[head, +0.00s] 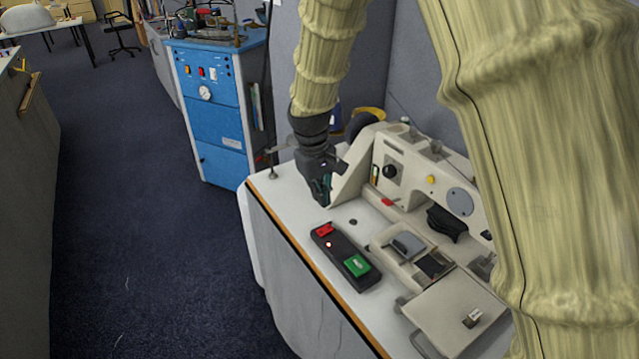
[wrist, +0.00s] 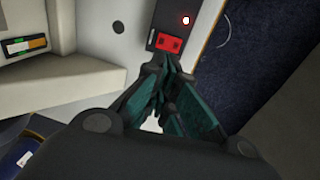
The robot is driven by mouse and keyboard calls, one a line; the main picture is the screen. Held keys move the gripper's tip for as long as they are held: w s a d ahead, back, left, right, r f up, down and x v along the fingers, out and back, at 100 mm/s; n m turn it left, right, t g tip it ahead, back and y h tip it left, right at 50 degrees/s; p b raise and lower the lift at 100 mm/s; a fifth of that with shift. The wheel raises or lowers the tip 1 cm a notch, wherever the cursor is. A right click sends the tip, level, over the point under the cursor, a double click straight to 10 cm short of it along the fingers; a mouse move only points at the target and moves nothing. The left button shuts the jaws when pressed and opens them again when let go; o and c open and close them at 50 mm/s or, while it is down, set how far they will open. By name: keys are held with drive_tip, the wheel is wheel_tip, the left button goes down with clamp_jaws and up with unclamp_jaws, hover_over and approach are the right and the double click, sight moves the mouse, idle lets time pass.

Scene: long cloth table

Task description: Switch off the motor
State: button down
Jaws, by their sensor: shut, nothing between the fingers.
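A dark switch box (head: 341,262) lies on the white table in front of a beige machine (head: 425,185). It has a red button (head: 325,230) at its far end, a small lit red lamp (head: 328,244) beside that, and a green button (head: 357,266) at its near end. My gripper (head: 322,200) is shut and empty, above the table just beyond the red end of the box. In the wrist view the red button (wrist: 170,43) and the glowing lamp (wrist: 186,20) show just ahead of the closed fingertips (wrist: 160,68). The green button is out of the wrist view.
The beige machine stands close to the right of my gripper, with a small tray (head: 405,245) and a flat plate (head: 458,315) nearer. The table's wooden edge (head: 300,255) runs along the left. Open blue carpet (head: 140,220) lies beyond it, with a blue cabinet (head: 215,110) behind.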

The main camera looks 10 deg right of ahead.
sight(323, 227)
drive_tip(key=f, duration=0.5)
drive_tip(key=d+f+p, duration=0.1)
drive_tip(key=f, duration=0.2)
drive_tip(key=shift+w+f, duration=0.25)
drive_tip(key=shift+f, duration=0.05)
drive_tip(key=shift+f+p, duration=0.1)
drive_tip(key=shift+p, duration=0.2)
drive_tip(key=shift+w+d+f, duration=0.1)
drive_tip(key=shift+f, duration=0.1)
drive_tip(key=shift+a+r, duration=0.1)
drive_tip(key=shift+a, duration=0.2)
drive_tip(key=shift+s+a+r+p, duration=0.1)
drive_tip(key=shift+s+a+p, duration=0.25)
drive_tip(key=shift+a+p, duration=0.15)
drive_tip(key=shift+r, duration=0.1)
